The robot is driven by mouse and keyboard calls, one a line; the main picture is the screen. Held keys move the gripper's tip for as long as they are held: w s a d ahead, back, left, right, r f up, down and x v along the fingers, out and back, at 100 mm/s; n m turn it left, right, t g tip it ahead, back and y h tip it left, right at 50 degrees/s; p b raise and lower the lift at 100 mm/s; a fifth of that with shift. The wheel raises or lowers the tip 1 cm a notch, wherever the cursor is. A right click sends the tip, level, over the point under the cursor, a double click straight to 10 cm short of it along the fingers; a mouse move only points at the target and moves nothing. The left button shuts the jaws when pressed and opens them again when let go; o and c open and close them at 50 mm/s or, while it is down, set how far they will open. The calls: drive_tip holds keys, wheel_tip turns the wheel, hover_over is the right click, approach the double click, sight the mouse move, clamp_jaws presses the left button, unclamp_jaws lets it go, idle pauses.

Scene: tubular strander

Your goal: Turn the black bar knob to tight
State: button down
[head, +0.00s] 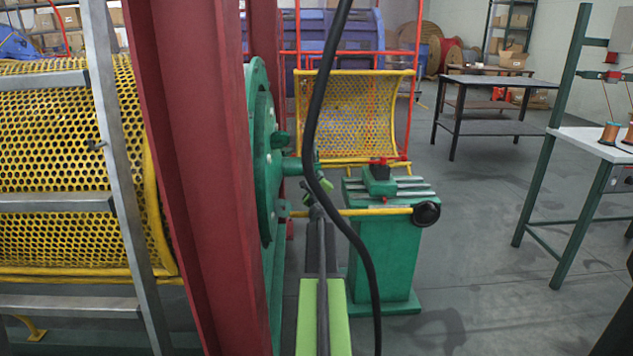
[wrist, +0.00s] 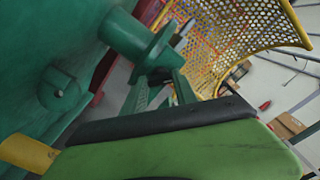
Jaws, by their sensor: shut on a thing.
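My gripper (head: 316,193) has lime green fingers and sits beside the green spindle, near the left end of a yellow rod (head: 365,212). In the wrist view a large light green finger (wrist: 180,152) fills the lower part. A black bar (wrist: 150,120) lies along its upper edge; I cannot tell whether it is the black bar knob or a finger pad. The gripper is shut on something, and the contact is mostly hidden. A round black knob (head: 426,213) sits on the rod's right end, apart from my gripper.
The green wheel housing (head: 262,150) and red column (head: 195,180) stand close on the left. A green pedestal (head: 385,255) stands just right of my gripper. A black cable (head: 312,110) hangs in front. The yellow mesh guard (head: 350,115) is behind; open floor lies to the right.

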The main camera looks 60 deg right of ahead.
drive_tip(key=n, duration=0.4)
drive_tip(key=shift+n, duration=2.1)
drive_tip(key=c, duration=1)
unclamp_jaws()
drive_tip(key=shift+o, duration=0.2)
drive_tip(key=shift+a, duration=0.1)
drive_tip(key=v, duration=1.7)
drive_tip(key=shift+a, duration=0.15)
